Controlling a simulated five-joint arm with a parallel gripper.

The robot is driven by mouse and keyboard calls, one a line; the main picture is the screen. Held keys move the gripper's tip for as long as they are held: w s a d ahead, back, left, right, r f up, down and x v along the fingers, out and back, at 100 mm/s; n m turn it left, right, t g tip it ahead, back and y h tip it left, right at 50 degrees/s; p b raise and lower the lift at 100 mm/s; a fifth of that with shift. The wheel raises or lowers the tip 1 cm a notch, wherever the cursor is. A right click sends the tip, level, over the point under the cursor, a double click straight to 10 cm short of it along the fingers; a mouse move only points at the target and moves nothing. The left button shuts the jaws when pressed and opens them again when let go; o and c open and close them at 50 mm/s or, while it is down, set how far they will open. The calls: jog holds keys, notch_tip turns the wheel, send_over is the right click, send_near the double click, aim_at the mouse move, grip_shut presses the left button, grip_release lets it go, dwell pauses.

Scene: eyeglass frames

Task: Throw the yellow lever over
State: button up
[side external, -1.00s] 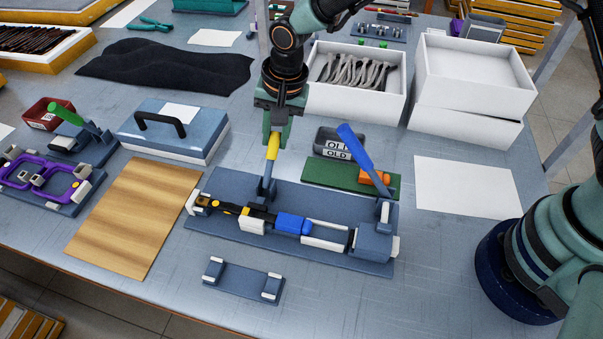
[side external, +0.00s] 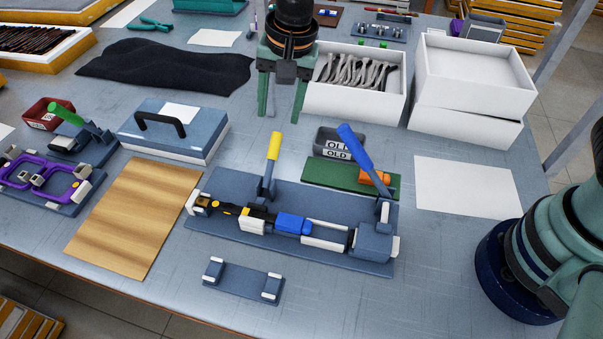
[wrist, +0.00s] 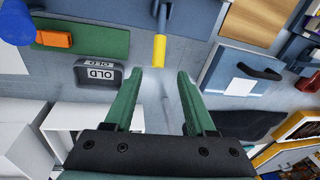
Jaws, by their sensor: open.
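The yellow lever (side external: 273,147) stands nearly upright on the blue-grey fixture (side external: 220,187), leaning slightly right in the side view. Its yellow grip also shows in the wrist view (wrist: 159,47), ahead of the fingertips. My gripper (side external: 283,112) is open and empty, above and behind the lever, clear of it. Its two green fingers (wrist: 158,73) are spread wide in the wrist view, with bare table between them. The fixture also holds a dark temple piece (side external: 229,208), a blue block (side external: 292,223) and a tilted blue lever (side external: 355,147).
A white box of grey parts (side external: 356,82) stands close to the right of my gripper. A grey "OLD" bin (side external: 340,142) and a green board (side external: 325,174) lie right of the yellow lever. A blue case with a black handle (side external: 172,132) is left. A wooden board (side external: 132,220) lies front left.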

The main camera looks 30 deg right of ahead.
jog(key=shift+s+d+r, duration=0.1)
jog(key=shift+s+r, duration=0.1)
jog(key=shift+r, duration=0.95)
jog(key=shift+s+d+r, duration=0.1)
jog(key=shift+s+r, duration=0.05)
jog(key=shift+r, duration=1)
